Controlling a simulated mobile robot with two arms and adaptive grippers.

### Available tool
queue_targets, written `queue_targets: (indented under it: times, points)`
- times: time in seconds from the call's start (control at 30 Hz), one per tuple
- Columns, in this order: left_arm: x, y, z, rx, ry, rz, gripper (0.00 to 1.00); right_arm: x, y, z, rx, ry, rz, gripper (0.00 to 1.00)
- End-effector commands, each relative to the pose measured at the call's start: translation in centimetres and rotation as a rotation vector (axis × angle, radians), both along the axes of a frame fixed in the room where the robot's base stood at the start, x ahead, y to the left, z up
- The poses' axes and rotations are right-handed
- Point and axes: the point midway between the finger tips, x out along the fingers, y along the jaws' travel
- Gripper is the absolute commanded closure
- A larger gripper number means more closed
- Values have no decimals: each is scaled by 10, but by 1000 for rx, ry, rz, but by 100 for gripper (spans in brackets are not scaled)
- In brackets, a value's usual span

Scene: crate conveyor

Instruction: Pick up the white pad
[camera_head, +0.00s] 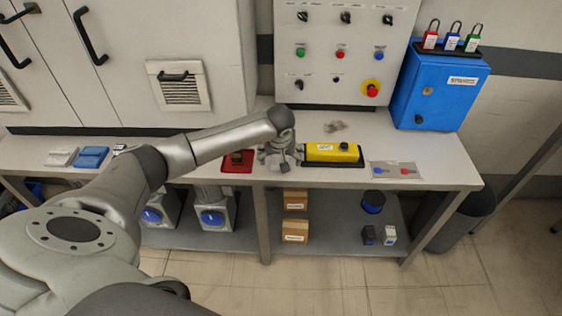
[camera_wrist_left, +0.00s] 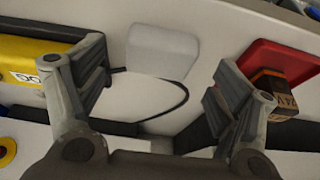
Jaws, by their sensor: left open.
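A small white pad (camera_wrist_left: 162,50) with rounded corners lies flat on the light bench top in the left wrist view. It sits between the yellow box and the red tray, close to the bench's front edge. In the head view my left gripper covers that spot. My left gripper (camera_head: 281,163) points down over the bench. Its two spread fingers also show in the left wrist view (camera_wrist_left: 160,78), with the pad framed between them and nothing held. I cannot tell how high the fingertips are. My right gripper is not in view.
A yellow box (camera_head: 331,151) stands close to the right of the gripper, a red tray (camera_head: 236,168) with a dark block (camera_wrist_left: 272,90) to its left. A dark cable (camera_wrist_left: 182,92) curves near the pad. Pale (camera_head: 61,156) and blue (camera_head: 91,157) flat items lie far left.

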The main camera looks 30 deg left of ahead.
Motion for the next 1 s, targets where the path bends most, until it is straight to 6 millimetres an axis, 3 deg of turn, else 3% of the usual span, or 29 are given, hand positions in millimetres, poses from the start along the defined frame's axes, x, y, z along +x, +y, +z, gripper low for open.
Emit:
queue_targets:
  times: [0.2,0.47,0.77,1.0]
  points:
    - [6,4,-18,-2,0,1,14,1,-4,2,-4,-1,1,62]
    - [7,4,-20,-1,0,0,14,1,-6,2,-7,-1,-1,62]
    - [7,4,-20,-2,0,1,52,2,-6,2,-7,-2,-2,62]
    - [7,4,-20,-2,0,1,52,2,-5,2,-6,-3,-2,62]
